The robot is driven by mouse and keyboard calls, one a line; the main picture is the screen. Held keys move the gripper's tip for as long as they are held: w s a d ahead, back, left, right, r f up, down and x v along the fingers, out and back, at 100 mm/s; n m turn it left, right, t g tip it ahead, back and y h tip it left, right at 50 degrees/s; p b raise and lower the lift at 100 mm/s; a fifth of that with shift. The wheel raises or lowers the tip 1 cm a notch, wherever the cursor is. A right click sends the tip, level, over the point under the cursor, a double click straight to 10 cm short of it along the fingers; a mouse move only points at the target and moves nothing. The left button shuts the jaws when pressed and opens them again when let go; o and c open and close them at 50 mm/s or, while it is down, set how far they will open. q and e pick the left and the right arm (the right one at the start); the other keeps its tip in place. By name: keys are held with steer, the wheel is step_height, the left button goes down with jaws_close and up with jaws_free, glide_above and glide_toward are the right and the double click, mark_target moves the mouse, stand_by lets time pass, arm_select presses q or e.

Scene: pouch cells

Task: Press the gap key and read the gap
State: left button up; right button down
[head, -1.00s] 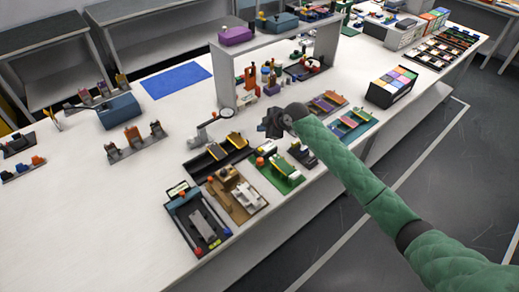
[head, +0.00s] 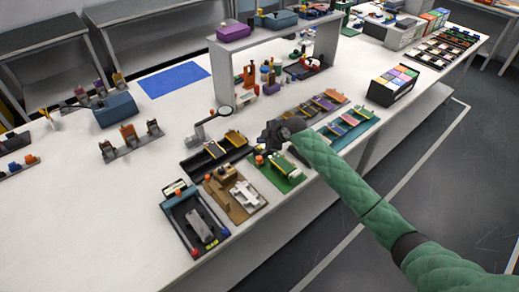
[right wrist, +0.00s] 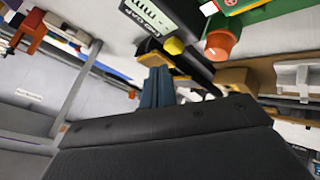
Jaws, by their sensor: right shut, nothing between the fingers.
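In the right wrist view a dark display (right wrist: 150,14) reads END GAP with dashes before mm, so no number shows. A yellow key (right wrist: 173,46) sits just by it, and an orange-red knob (right wrist: 222,42) stands to its right. My right gripper (head: 264,142) is shut and empty, over the row of fixtures in the head view. Its blue-grey fingers (right wrist: 157,86) point toward the yellow key in the wrist view; I cannot tell whether they touch it. My left gripper is out of view.
A magnifier (head: 224,111) stands behind. A white shelf (head: 222,72) rises farther back. The table's left front is clear.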

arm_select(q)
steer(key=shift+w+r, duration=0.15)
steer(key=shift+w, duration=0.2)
arm_select(e)
steer(key=shift+f, duration=0.25)
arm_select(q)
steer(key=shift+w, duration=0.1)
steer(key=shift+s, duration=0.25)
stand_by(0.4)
arm_select(e)
steer(key=shift+f, duration=0.1)
stand_by(0.8)
steer(key=shift+f+b, duration=0.3)
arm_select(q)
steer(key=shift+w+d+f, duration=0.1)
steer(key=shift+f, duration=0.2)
